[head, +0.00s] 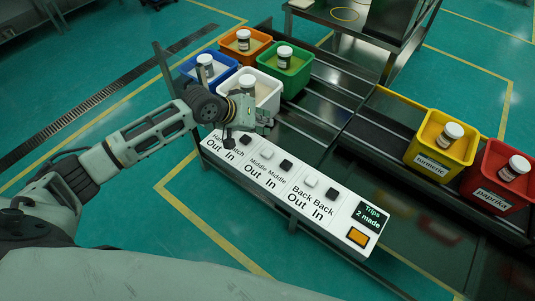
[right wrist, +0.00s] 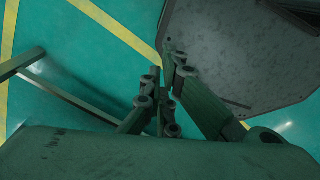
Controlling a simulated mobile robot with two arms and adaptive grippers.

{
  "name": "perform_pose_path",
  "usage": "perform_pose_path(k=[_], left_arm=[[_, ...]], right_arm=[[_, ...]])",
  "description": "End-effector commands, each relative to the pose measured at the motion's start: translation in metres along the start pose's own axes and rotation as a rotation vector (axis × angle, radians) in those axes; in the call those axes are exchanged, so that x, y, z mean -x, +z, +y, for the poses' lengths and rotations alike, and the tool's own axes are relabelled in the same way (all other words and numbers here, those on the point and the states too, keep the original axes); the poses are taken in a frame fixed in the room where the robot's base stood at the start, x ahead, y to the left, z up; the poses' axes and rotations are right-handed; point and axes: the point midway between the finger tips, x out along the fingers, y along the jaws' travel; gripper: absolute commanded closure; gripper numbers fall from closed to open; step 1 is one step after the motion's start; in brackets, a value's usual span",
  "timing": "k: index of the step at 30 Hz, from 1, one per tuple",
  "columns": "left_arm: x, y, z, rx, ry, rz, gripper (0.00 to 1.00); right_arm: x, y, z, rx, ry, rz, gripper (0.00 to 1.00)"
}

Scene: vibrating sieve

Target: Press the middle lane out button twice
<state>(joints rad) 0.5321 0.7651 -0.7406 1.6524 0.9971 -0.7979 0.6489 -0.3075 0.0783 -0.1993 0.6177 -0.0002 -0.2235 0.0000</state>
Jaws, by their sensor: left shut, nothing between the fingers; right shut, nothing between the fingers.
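The white control panel (head: 275,195) carries pairs of buttons labelled Out and In. The middle lane out button (head: 267,153) is a small white square above "Middle Out". The black middle in button (head: 286,164) is to its right. My left gripper (head: 264,124) is shut and empty, above the panel's far edge, beyond the middle out button in the picture; the height gap is unclear. It hides part of the hatch end of the panel. My right gripper (right wrist: 168,98) is shut and empty in the right wrist view, away from the panel.
The black hatch in button (head: 245,140) and white back out button (head: 311,180) flank the middle pair. A display (head: 371,215) reads "Trips 2 made". Bins with jars stand behind, including the white bin (head: 268,88) close to my left gripper and the yellow bin (head: 428,149).

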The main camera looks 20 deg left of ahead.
Motion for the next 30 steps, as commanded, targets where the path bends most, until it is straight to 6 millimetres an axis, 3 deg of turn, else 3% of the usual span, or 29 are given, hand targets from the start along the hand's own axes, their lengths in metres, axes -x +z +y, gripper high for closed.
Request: perform_pose_path(k=[4,11,18,30], left_arm=[[-0.017,0.012,-0.012,-0.001,0.0,0.001,1.0],[-0.037,0.027,-0.028,0.0,-0.001,0.001,1.0],[-0.05,0.036,-0.037,0.001,0.0,0.0,1.0],[-0.051,0.037,-0.038,0.001,0.0,0.0,1.0]], right_arm=[[-0.027,0.005,-0.009,0.001,-0.011,-0.005,1.0],[-0.062,-0.003,-0.005,0.003,-0.005,0.012,1.0],[-0.067,-0.008,0.003,0.001,0.004,0.021,1.0],[-0.067,-0.004,0.005,0.0,0.007,0.014,1.0]])
